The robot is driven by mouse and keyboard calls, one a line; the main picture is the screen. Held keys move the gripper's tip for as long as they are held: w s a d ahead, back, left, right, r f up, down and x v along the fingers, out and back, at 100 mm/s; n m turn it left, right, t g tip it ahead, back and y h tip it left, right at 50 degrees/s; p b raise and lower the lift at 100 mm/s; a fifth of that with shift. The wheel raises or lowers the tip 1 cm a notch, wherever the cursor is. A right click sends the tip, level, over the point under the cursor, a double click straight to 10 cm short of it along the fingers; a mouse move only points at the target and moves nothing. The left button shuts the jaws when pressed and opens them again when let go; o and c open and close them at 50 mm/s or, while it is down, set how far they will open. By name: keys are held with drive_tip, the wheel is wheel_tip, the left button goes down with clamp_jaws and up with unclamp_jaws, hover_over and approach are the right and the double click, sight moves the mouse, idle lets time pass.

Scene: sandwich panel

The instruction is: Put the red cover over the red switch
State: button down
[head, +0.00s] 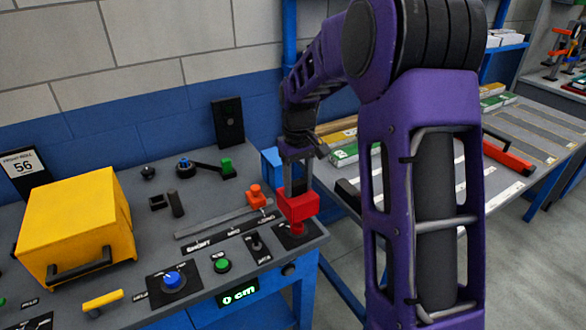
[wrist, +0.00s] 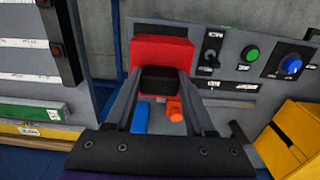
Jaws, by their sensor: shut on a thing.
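The red cover (head: 298,207) is a boxy red piece at the right end of the grey panel. My gripper (head: 296,188) points down from above and is shut on it. In the wrist view the cover (wrist: 162,52) sits at the tips of my gripper (wrist: 158,78), with a black block between the fingers. The cover is above a dark plate (head: 313,232) at the panel's right corner. A bit of red, seemingly the red switch (head: 296,230), shows just under the cover; most of it is hidden. I cannot tell whether the cover touches the plate.
An orange slider knob (head: 257,196) stands close left of the cover. A black toggle (head: 256,241), green button (head: 222,265) and blue knob (head: 173,280) line the front. A yellow box (head: 80,220) stands left. A blue bin (head: 270,163) is behind. Another table is right, across a gap.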

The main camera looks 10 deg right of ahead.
sight(298, 198)
drive_tip(key=shift+w+f, duration=0.1)
drive_tip(key=shift+w, duration=0.15)
drive_tip(key=shift+s+f+b, duration=0.15)
drive_tip(key=shift+f+b, duration=0.55)
drive_tip(key=shift+f, duration=0.1)
drive_tip(key=shift+f+b, duration=0.45)
drive_tip(key=shift+f, duration=0.15)
drive_tip(key=shift+f, duration=0.2)
drive_tip(key=shift+f+b, duration=0.45)
drive_tip(key=shift+f, duration=0.25)
drive_tip(key=shift+f, duration=0.1)
drive_tip(key=shift+f+b, duration=0.85)
drive_tip(key=shift+f, duration=0.65)
drive_tip(key=shift+c, duration=0.9)
unclamp_jaws()
